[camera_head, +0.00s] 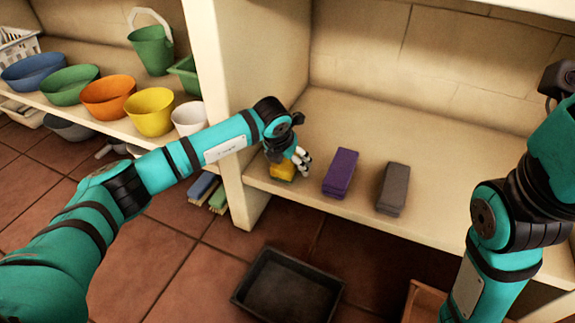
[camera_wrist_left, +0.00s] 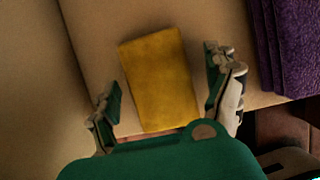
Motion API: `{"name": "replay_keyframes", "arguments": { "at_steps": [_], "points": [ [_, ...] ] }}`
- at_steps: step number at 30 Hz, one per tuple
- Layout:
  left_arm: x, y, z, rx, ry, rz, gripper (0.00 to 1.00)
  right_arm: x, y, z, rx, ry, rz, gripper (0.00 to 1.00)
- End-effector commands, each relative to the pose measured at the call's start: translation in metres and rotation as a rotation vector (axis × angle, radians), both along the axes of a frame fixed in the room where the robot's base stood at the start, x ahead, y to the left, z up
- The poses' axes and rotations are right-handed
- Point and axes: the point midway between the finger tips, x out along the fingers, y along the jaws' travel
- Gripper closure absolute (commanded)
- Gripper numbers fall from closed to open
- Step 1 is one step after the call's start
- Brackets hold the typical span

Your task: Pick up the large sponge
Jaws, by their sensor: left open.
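A yellow sponge (camera_head: 283,171) lies on the cream shelf near its left end, mostly hidden behind my left gripper in the head view. In the left wrist view the yellow sponge (camera_wrist_left: 160,80) lies flat between the two fingers. My left gripper (camera_head: 296,160) is open above it; its fingers (camera_wrist_left: 165,90) stand apart on either side of the sponge, with gaps to both sides. A purple block (camera_head: 341,172), possibly a sponge, and a grey block (camera_head: 393,188) lie to its right. The purple one (camera_wrist_left: 295,45) shows at the wrist view's upper right. My right gripper is outside the view.
The shelf (camera_head: 440,190) has free room behind and right of the blocks. An upright panel (camera_head: 222,110) stands left of the sponge. Bowls, including a yellow one (camera_head: 150,111), fill the left shelf. A black tray (camera_head: 287,288) sits on the floor below.

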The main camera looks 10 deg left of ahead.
Motion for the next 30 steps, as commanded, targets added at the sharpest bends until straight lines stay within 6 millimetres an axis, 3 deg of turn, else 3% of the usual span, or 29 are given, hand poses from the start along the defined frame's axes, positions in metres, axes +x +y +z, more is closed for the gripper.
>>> {"name": "replay_keyframes", "arguments": {
  "at_steps": [20, 30],
  "points": [
    [-0.0003, 0.0002, -0.0054, 0.0, 0.001, 0.0, 0.13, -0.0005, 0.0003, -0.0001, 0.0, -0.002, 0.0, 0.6],
    [-0.0003, 0.0001, -0.0052, 0.0, 0.001, 0.0, 0.58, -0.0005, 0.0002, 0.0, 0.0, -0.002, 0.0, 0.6]
  ]
}}
